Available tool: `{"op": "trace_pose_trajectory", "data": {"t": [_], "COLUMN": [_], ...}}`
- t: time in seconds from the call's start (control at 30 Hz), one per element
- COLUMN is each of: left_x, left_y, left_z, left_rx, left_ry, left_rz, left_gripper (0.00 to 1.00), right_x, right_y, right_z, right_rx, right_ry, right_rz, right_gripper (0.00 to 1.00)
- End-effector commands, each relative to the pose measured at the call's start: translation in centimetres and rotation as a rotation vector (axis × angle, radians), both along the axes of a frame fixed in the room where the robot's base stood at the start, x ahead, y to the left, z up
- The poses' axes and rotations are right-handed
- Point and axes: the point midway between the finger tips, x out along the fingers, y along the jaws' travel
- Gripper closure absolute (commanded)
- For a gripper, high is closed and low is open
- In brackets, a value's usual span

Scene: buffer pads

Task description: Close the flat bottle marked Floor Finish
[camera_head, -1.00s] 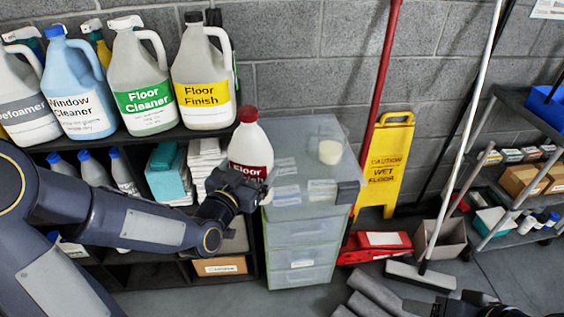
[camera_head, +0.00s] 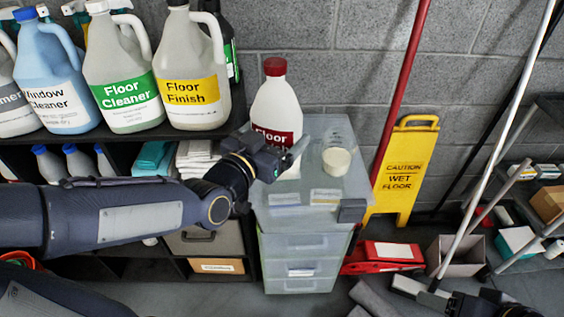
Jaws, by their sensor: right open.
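The white bottle (camera_head: 275,105) with a red cap (camera_head: 275,67) stands out upright over the left part of the drawer unit. Its red label reads "Floor"; the lower line and much of the base are hidden by my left gripper. The cap sits over the neck; how tightly it is seated I cannot tell. My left gripper (camera_head: 290,152) is across the bottle's lower part and appears shut on it, one grey finger at its right side. My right gripper (camera_head: 490,304) is open, dark and cut off at the bottom right, far from the bottle.
A translucent drawer unit (camera_head: 303,245) has a small cream container (camera_head: 336,161) on top. A yellow-label Floor Finish jug (camera_head: 195,65) and other jugs line the shelf at left. A yellow wet floor sign (camera_head: 405,175), poles and a red case (camera_head: 384,258) stand to the right.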

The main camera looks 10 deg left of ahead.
Motion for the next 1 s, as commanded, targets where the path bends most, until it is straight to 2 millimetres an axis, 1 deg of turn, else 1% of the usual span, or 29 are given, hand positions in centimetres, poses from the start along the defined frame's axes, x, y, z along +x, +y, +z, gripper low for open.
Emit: {"op": "trace_pose_trajectory", "data": {"t": [0.13, 0.23, 0.37, 0.57, 0.6, 0.7, 0.8, 0.9, 1.0], "left_x": [0.2, 1.2, 3.9, 8.6, 9.4, 10.8, 12.0, 12.8, 13.1], "left_y": [0.0, 0.3, 1.0, 2.1, 2.3, 2.7, 3.0, 3.1, 3.2], "left_z": [0.1, -0.5, -1.8, -3.8, -4.4, -6.6, -8.0, -8.8, -9.2], "left_rx": [-0.001, -0.001, -0.001, -0.002, -0.002, -0.002, -0.001, -0.001, 0.0], "left_ry": [-0.003, 0.001, 0.003, 0.002, 0.003, 0.003, -0.001, -0.002, -0.004], "left_rz": [0.001, 0.001, 0.002, 0.002, 0.002, 0.001, 0.001, 0.0, 0.0], "left_gripper": [0.75, 0.75, 0.75, 0.75, 0.75, 0.75, 0.75, 0.75, 0.75], "right_x": [0.0, 0.0, 0.0, 0.0, 0.0, 0.0, 0.0, 0.0, 0.0], "right_y": [0.0, 0.0, 0.0, 0.0, 0.0, 0.0, 0.0, 0.0, 0.0], "right_z": [0.0, 0.0, 0.1, 0.5, 0.6, 0.5, 0.5, 0.6, 0.6], "right_rx": [0.0, 0.0, 0.0, 0.0, 0.0, 0.0, 0.0, 0.0, 0.0], "right_ry": [0.0, 0.001, 0.0, 0.001, 0.0, 0.0, 0.0, 0.0, 0.001], "right_rz": [0.0, 0.0, 0.0, 0.0, 0.0, 0.0, 0.0, 0.0, 0.0], "right_gripper": [0.42, 0.42, 0.42, 0.42, 0.42, 0.42, 0.42, 0.42, 0.42]}}
